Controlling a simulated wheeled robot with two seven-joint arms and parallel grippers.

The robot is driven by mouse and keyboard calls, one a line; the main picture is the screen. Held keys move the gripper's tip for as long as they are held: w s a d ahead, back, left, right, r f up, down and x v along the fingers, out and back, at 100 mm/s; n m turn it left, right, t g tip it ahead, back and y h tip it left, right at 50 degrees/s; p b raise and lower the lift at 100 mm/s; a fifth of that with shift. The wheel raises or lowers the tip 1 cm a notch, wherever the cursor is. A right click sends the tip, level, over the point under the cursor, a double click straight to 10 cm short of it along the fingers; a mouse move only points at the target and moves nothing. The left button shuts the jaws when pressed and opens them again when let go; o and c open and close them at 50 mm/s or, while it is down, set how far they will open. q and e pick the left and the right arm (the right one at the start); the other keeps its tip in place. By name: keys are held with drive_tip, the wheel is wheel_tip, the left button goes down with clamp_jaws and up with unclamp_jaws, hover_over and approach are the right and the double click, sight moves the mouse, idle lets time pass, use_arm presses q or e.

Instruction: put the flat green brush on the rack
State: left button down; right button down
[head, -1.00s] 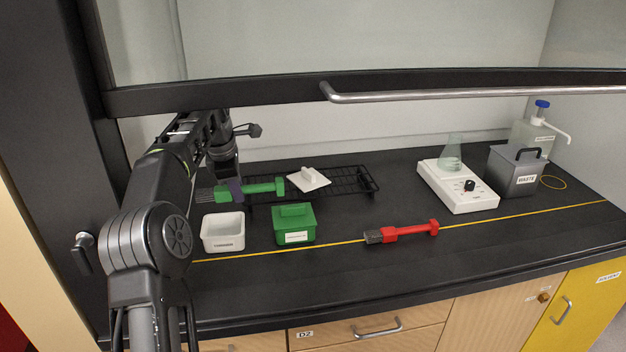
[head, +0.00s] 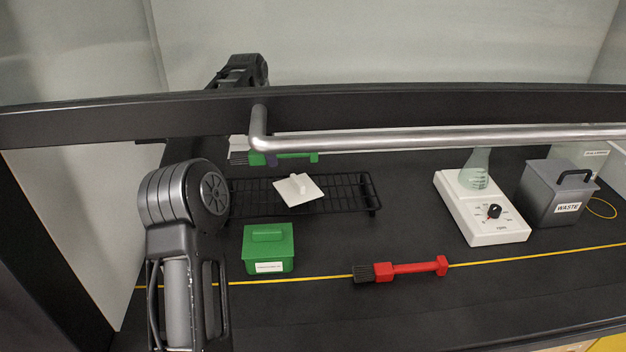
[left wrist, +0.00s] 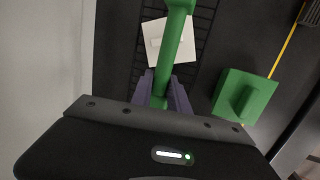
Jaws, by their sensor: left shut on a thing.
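The flat green brush (head: 300,157) shows in the head view behind the far side of the rack, partly hidden by the sash bar and handle. My left gripper (head: 272,160) is shut on its handle. In the left wrist view the green handle (left wrist: 173,50) runs up from between the purple-grey fingers (left wrist: 161,92), above the rack. The black wire rack (head: 345,192) stands on the bench, with a white lid (head: 298,190) lying on it. The brush looks held above the bench. My right gripper is not in view.
A green lidded box (head: 268,250) stands in front of the rack, and a red brush (head: 405,268) lies right of it. A white hotplate (head: 482,220) with a flask and a grey waste bin (head: 558,195) stand at the right. The sash bar (head: 400,110) crosses the view.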

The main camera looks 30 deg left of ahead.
use_arm(q)
drive_tip(key=shift+r, duration=0.1)
drive_tip(key=shift+s+r, duration=0.1)
drive_tip(key=shift+s, duration=0.1)
hover_over(275, 201)
drive_tip(key=shift+f, duration=3.2)
drive_tip(key=shift+f, duration=1.9)
drive_tip(key=c, duration=1.4)
unclamp_jaws()
drive_tip(key=shift+f, duration=0.1)
drive_tip(key=shift+c, duration=0.2)
drive_tip(key=shift+o, duration=0.8)
drive_tip(key=shift+r, duration=0.25)
